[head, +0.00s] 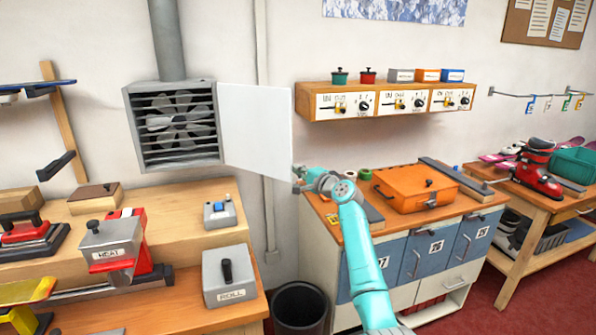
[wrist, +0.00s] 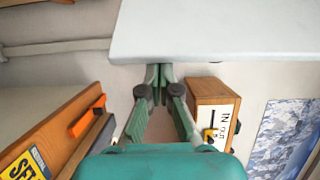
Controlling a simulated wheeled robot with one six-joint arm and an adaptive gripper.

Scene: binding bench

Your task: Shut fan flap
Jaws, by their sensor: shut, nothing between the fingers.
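The fan box (head: 176,125) is a grey metal housing on the wall, with slats and a fan inside. Its fan flap (head: 257,123) is a plain white panel that stands open to the right of the box. The flap also fills the upper part of the wrist view (wrist: 220,30). My gripper (head: 298,174) is at the flap's lower right corner in the head view. In the wrist view my gripper (wrist: 160,73) is shut and empty, its tips at the flap's edge. I cannot tell whether they touch it.
A wooden control shelf (head: 384,100) with switches and small pots hangs right of the flap. An orange case (head: 415,187) lies on the cabinet below. A workbench (head: 165,225) with a heat press and roll unit stands under the fan box. A dark bin (head: 299,308) is on the floor.

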